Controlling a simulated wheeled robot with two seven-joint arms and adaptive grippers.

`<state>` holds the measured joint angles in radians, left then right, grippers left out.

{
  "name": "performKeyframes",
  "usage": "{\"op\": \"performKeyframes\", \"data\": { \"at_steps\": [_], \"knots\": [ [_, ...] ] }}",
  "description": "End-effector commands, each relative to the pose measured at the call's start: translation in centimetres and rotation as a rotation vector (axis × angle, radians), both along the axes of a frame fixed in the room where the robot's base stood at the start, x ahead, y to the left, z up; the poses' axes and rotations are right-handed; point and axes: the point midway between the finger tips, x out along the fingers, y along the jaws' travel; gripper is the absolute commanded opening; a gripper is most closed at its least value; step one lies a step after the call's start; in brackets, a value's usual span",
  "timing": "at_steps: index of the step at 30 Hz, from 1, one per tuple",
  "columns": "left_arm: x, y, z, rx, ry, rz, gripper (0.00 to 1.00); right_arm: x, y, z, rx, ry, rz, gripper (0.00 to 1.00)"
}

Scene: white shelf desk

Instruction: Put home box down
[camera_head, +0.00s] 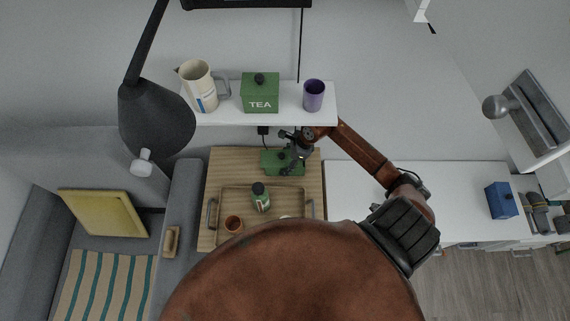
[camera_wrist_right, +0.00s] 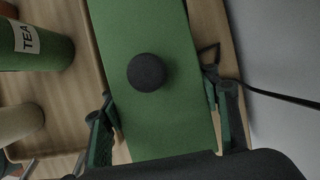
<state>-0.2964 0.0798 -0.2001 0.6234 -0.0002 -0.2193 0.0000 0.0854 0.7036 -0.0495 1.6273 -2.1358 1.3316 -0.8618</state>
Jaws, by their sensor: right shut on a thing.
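The home box (camera_head: 270,160) is a green box with a black knob on its lid. It is at the back of the wooden desk top, below the white shelf, and my right gripper partly covers it. My right gripper (camera_head: 291,150) reaches it from the right. In the right wrist view the green lid (camera_wrist_right: 165,110) lies between the two fingers of my right gripper (camera_wrist_right: 165,120), which is shut on the box. I cannot tell whether its base touches the wood (camera_head: 228,165). My left gripper is not in view.
A wooden tray (camera_head: 225,192) in front holds a green tea canister (camera_head: 261,201) and a brown cup (camera_head: 233,224). The white shelf (camera_head: 225,117) above carries a pitcher (camera_head: 199,90), a green TEA box (camera_head: 260,97) and a purple cup (camera_head: 313,97). A dark lamp (camera_head: 155,125) hangs left.

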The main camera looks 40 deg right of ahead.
Motion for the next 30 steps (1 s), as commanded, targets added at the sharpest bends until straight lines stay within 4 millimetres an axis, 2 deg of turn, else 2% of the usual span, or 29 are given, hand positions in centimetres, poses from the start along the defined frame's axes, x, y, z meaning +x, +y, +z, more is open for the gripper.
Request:
{"op": "performKeyframes", "data": {
  "at_steps": [3,14,15,22,30],
  "knots": [
    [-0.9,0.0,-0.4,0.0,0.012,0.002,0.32,0.0,0.1,-1.7,0.004,0.001,-0.002,0.2],
    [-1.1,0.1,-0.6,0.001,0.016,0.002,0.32,0.0,0.0,-2.1,0.0,-0.002,0.001,0.2],
    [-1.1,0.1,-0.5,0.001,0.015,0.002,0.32,0.0,0.0,-2.0,0.001,-0.001,0.0,0.57],
    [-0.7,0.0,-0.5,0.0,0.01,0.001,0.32,0.0,0.0,-2.0,0.001,-0.001,0.0,0.73],
    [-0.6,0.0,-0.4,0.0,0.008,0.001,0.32,0.0,0.0,-1.9,0.001,-0.001,0.0,0.74]
  ]
}}
